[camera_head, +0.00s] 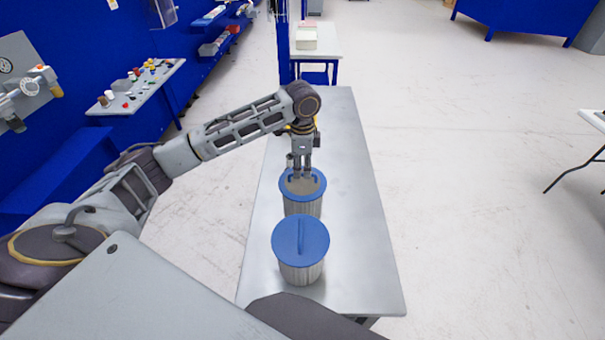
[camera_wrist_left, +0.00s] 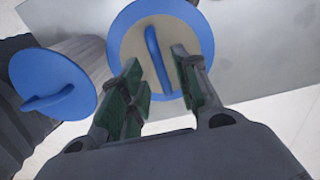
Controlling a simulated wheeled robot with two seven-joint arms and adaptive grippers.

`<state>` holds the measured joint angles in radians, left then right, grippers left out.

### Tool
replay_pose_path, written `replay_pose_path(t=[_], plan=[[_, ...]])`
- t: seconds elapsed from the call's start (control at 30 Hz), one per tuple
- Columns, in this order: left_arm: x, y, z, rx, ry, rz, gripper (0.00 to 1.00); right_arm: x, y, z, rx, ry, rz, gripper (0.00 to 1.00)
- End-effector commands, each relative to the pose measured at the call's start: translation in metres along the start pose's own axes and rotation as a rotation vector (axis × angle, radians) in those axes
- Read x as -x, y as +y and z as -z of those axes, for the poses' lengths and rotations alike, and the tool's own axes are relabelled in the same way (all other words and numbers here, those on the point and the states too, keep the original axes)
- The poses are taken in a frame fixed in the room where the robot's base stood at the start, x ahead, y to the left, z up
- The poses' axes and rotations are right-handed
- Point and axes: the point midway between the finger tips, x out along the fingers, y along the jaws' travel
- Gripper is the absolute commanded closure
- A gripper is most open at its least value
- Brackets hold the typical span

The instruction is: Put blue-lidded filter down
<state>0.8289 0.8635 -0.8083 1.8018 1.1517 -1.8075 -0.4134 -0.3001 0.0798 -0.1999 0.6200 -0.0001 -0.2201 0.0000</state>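A filter with a plain blue lid (camera_head: 301,243) and a pale pleated body stands upright near the table's front end. A second filter (camera_head: 303,207) stands just behind it, with a blue rim, a beige top centre and a blue handle. My left gripper (camera_head: 302,175) is over this second filter, pointing down. In the left wrist view its fingers (camera_wrist_left: 156,66) are apart, on either side of the blue handle (camera_wrist_left: 154,48), with visible gaps. The plain blue-lidded filter (camera_wrist_left: 52,84) is at the left there, away from the fingers. My right gripper is not in view.
Both filters stand on a long grey metal table (camera_head: 350,190), clear on its right side and far end. A smaller table with a box (camera_head: 306,38) stands beyond it. A shelf with small coloured items (camera_head: 140,85) is at the left.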

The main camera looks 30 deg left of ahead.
Motion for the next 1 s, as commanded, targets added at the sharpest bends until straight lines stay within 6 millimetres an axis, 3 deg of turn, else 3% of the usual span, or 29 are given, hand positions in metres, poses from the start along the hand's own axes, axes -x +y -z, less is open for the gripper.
replay_pose_path(t=[0.5, 0.7, 1.0], plan=[[0.072, 0.000, 0.001, -0.001, 0.001, 0.001, 0.68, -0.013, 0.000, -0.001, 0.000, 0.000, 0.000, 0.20], [0.085, 0.000, 0.000, -0.001, 0.001, 0.000, 0.68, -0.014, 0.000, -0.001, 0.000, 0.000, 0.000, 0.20], [0.087, 0.000, 0.000, 0.000, 0.000, 0.000, 0.68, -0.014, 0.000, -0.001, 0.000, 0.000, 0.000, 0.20]])
